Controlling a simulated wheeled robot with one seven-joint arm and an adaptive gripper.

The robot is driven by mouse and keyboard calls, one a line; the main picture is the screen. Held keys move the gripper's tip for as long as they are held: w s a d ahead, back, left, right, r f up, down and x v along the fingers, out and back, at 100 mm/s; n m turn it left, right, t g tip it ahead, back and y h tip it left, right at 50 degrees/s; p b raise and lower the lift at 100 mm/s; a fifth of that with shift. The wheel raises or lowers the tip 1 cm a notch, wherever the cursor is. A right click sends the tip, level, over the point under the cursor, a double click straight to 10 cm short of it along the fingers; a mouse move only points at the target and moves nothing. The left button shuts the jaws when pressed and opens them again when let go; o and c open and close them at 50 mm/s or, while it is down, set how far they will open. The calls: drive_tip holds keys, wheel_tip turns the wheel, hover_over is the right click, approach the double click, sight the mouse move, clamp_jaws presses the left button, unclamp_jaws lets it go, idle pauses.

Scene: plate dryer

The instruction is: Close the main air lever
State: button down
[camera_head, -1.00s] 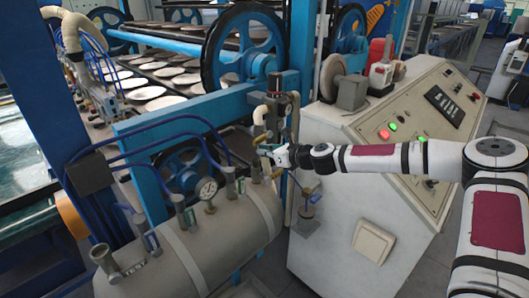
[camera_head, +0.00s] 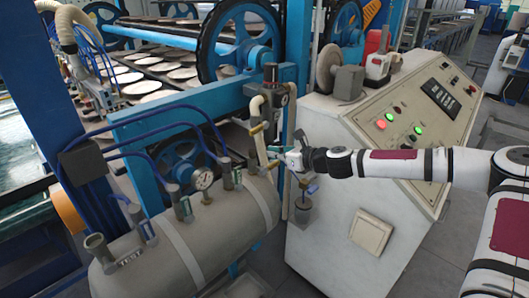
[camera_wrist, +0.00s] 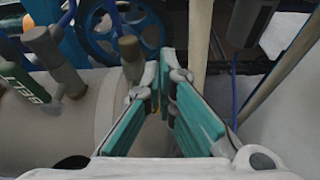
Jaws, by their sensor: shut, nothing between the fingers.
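My gripper (camera_head: 283,156) is in front of the pipework between the grey air tank (camera_head: 235,222) and the white control cabinet (camera_head: 335,214). Its teal-padded fingers (camera_wrist: 164,88) are shut and empty in the wrist view. A small blue lever (camera_head: 312,189) sits on the fitting just below and right of the gripper, apart from it in the head view. A yellow-brass piece (camera_head: 257,129) shows on the upright pipe above the gripper. I cannot tell for certain which is the main air lever. The wrist view does not clearly show either one.
A dark regulator (camera_head: 271,80) rises behind the gripper. Blue hoses (camera_head: 170,108) arch over the tank. The cabinet's sloping panel has lit buttons (camera_head: 389,116). Clear floor shows right of the cabinet.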

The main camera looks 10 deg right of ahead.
drive_tip(key=v, duration=0.3)
drive_tip(key=shift+s+d+r, duration=0.1)
drive_tip(key=shift+s+d, duration=0.05)
drive_tip(key=shift+s, duration=0.1)
drive_tip(key=s+a+f+n+g+h, duration=0.1)
drive_tip(key=s+a+f+n+g, duration=0.2)
drive_tip(key=s+n, duration=0.4)
drive_tip(key=s+a+f+n+g+h, duration=0.1)
drive_tip(key=s+a+n+g+h, duration=0.1)
drive_tip(key=s+a+n+g, duration=0.4)
drive_tip(key=s+d+r+n+h, duration=0.2)
drive_tip(key=s+d+r+n, duration=0.1)
drive_tip(key=s+r+n, duration=0.2)
drive_tip(key=s+d+r+n+t+h, duration=0.1)
drive_tip(key=s+d+r+n, duration=0.3)
drive_tip(key=s+r, duration=0.5)
drive_tip(key=s+d+r+n+t+h, duration=0.1)
drive_tip(key=s+d+r+n, duration=0.3)
drive_tip(key=s, duration=1.1)
wheel_tip(320, 180, up, 4)
drive_tip(key=n+h, duration=0.1)
drive_tip(key=n, duration=0.2)
drive_tip(key=shift+h, duration=0.3)
